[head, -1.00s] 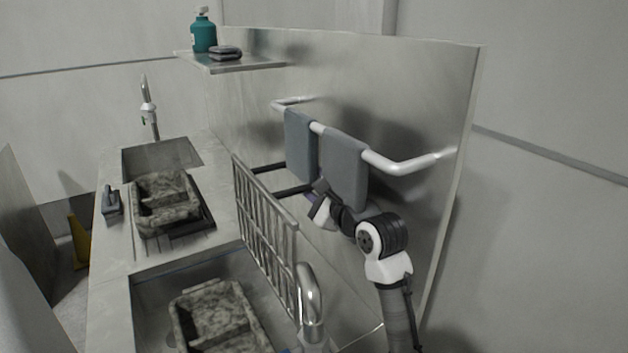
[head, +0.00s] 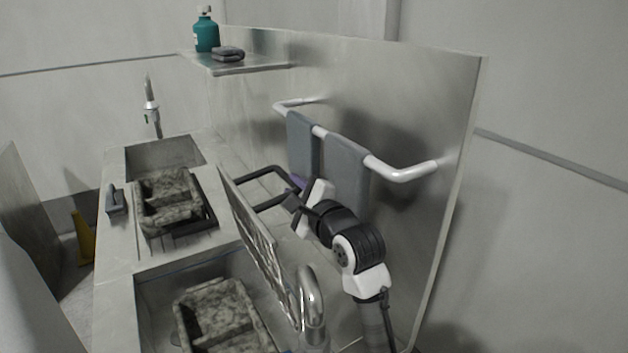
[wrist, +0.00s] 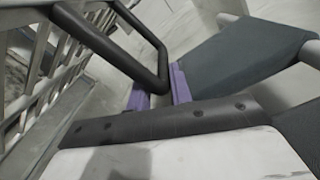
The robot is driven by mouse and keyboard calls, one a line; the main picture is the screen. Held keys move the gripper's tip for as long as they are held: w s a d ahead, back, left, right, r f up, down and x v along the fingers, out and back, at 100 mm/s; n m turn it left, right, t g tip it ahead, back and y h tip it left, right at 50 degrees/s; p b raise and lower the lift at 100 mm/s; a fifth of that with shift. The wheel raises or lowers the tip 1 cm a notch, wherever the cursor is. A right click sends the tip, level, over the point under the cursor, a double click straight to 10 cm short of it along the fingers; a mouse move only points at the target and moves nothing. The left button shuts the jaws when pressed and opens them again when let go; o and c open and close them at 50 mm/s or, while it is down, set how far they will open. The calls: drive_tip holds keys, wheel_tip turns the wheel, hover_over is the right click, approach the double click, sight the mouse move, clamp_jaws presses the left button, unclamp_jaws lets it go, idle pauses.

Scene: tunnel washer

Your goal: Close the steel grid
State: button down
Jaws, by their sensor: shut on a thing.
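The steel grid (head: 255,240) is a barred panel standing along the right side of the sinks, tilted over toward them and seen nearly edge-on in the head view. A black U-shaped handle (head: 262,173) sticks out from its wall-facing side. In the wrist view, the grid (wrist: 45,75) is at the left and the handle (wrist: 140,62) crosses the middle. My gripper (head: 298,184) is at the handle's outer end, below the towels. In the wrist view its purple fingers (wrist: 160,92) are shut on the handle bar, one on each side.
Grey towels (head: 346,170) hang on a white rail (head: 400,172) close beside my gripper. A tap (head: 311,300) rises near the grid's near end. Mottled trays sit in the near sink (head: 215,310) and on the drainer (head: 168,198). A shelf (head: 250,67) holds a teal bottle (head: 207,33).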

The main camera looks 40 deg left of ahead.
drive_tip(key=shift+s+a+r+n, duration=0.15)
drive_tip(key=shift+s+a+n, duration=0.05)
drive_tip(key=shift+s, duration=0.3)
drive_tip(key=shift+s+a+r+n, duration=0.1)
drive_tip(key=shift+s+a+n, duration=0.1)
drive_tip(key=shift+s, duration=0.35)
drive_tip(key=shift+s+a+r+n, duration=0.15)
drive_tip(key=shift+s+a+n, duration=0.05)
drive_tip(key=shift+s, duration=0.3)
drive_tip(key=c, duration=1.4)
unclamp_jaws()
drive_tip(key=shift+s, duration=0.1)
